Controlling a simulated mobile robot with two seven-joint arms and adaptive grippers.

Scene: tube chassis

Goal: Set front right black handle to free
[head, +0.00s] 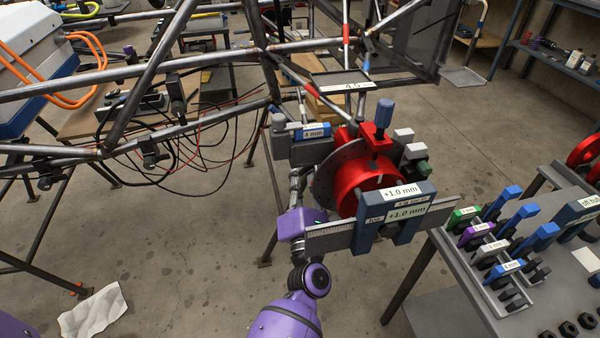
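The red hub (362,182) sits on the grey disc at the corner of the tube frame. Dark clamps (151,156) sit along the left frame tubes. I cannot tell which part is the front right black handle or how it is set. My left gripper (304,225) is at the left end of the grey bar of a +1.0 mm gauge (394,209), in front of the hub. Its fingers are not clear. My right gripper is not in view.
A bench at the right holds a rack of colour-labelled pieces (500,247) and black nuts (570,328). Cables (190,132) hang under the frame at left. A white cloth (94,311) lies on the floor.

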